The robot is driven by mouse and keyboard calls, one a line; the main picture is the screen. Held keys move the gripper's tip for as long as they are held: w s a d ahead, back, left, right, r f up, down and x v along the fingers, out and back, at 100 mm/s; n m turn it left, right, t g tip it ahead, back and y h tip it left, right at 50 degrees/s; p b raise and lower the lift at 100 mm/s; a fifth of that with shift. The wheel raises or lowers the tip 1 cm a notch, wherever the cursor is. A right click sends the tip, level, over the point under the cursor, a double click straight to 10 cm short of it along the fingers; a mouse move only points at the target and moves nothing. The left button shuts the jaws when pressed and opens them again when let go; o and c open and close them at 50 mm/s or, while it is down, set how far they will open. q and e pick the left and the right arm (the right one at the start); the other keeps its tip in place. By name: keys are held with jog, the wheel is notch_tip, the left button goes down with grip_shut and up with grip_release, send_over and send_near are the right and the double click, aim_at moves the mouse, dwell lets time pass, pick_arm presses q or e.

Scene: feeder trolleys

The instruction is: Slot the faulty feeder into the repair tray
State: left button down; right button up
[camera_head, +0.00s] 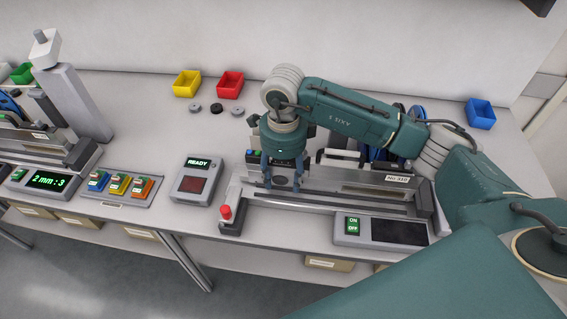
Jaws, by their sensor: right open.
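A long grey feeder (350,182) with a numbered white label sits in the bench fixture (330,222) at the centre right. Blue reels behind it are partly hidden by my right arm. My right gripper (283,186) points down over the feeder's left end, its two fingers apart. A dark round part of the feeder shows between the fingers; I cannot tell whether they touch it. I cannot pick out a repair tray with certainty. My left gripper is not in view.
A box reading READY (193,181), a tray of coloured blocks (117,186) and a 2 mm display (46,180) stand left. Yellow (187,83), red (230,85) and blue (480,113) bins line the back. A red knob (226,212) sits at the fixture's left end.

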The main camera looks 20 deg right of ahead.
jog(key=shift+f, duration=0.3)
grip_shut()
jog(key=shift+w+a, duration=0.2)
jog(key=shift+a, duration=0.05)
jog(key=shift+w+a+b, duration=0.2)
jog(key=shift+a+b, duration=0.1)
jog(key=shift+w+a, duration=0.3)
jog(key=shift+a, duration=0.25)
grip_release()
